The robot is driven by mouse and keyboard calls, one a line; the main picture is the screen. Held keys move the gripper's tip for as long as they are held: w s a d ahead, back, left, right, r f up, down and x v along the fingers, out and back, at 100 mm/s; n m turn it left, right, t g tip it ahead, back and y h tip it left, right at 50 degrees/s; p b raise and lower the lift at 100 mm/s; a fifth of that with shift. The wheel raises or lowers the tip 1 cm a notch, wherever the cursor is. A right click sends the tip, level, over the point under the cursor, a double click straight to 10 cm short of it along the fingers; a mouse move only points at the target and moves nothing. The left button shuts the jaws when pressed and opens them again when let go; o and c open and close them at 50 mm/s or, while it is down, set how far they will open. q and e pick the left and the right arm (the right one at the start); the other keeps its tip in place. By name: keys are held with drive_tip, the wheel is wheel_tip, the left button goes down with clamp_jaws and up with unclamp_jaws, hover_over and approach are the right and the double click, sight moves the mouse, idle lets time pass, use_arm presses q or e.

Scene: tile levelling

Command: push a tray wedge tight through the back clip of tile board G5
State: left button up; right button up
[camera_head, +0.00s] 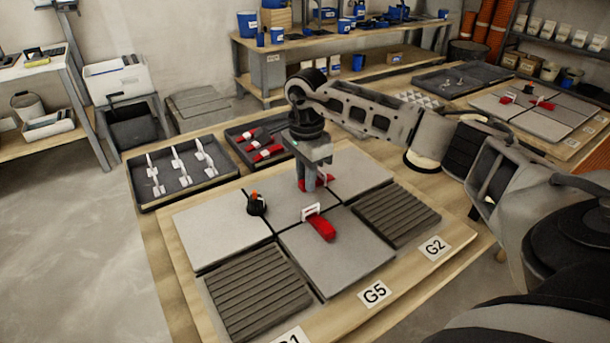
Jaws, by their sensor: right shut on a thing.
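The tile board labelled G5 (375,293) holds grey tiles (335,250) on the near table. My right gripper (310,184) points down at the back joint between tiles and is shut on a red wedge (330,181). The fingers cover much of that wedge. The back clip is hidden behind the fingers, so I cannot tell how far the wedge sits in it. In front, a white clip (311,209) stands in the nearer joint with a red wedge (322,229) at it. The wedge tray (233,134) holds several red wedges (268,152). My left gripper is out of view.
A black knob with an orange top (257,206) stands on the left joint. A tray of white clips (146,204) lies at the back left. Another tiled table (545,122) stands back right.

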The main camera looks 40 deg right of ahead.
drive_tip(key=shift+d+r, duration=0.1)
drive_tip(key=shift+d, duration=0.05)
drive_tip(key=o, duration=0.9)
drive_tip(key=shift+o, duration=0.2)
